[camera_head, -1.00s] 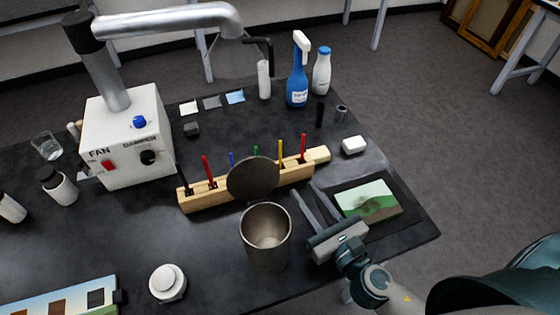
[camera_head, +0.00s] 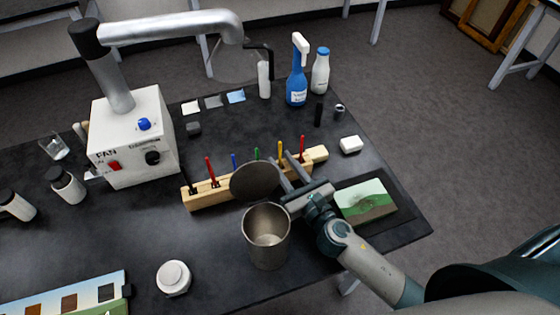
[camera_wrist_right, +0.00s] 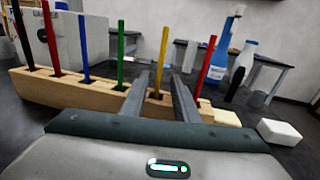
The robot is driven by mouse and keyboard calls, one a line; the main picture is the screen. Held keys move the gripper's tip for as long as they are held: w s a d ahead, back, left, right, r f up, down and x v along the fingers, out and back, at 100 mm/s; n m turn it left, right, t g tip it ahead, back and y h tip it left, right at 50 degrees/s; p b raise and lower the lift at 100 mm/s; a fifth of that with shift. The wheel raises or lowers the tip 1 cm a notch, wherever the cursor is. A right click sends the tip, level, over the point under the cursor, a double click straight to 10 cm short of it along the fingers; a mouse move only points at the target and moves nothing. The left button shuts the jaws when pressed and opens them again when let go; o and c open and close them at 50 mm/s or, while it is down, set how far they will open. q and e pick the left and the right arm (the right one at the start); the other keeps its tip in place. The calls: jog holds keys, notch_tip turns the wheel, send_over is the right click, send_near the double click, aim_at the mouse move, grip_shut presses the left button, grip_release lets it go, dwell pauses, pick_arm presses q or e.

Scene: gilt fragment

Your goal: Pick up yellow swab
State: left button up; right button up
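The yellow swab (camera_head: 280,150) stands upright in a wooden rack (camera_head: 203,195), between a green swab (camera_head: 257,154) and a red one (camera_head: 302,147) at the rack's right end. In the right wrist view the yellow swab (camera_wrist_right: 161,60) shows between and beyond the fingertips. My right gripper (camera_head: 284,166) is open and empty, at the front of the rack, its fingers pointing at the yellow swab. It also shows in the right wrist view (camera_wrist_right: 158,82). Whether the fingers reach around the swab I cannot tell. My left gripper is out of view.
A metal cup (camera_head: 266,240) with an open round lid (camera_head: 256,181) stands close left of my right gripper.

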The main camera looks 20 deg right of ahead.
jog(key=shift+w+a+r+p, duration=0.15)
jog(key=shift+w+p, duration=0.2)
jog(key=shift+w, duration=0.15)
jog(key=w, duration=0.1)
jog(key=w+a+p, duration=0.1)
jog(key=w, duration=0.1)
jog(key=shift+w, duration=0.55)
grip_shut()
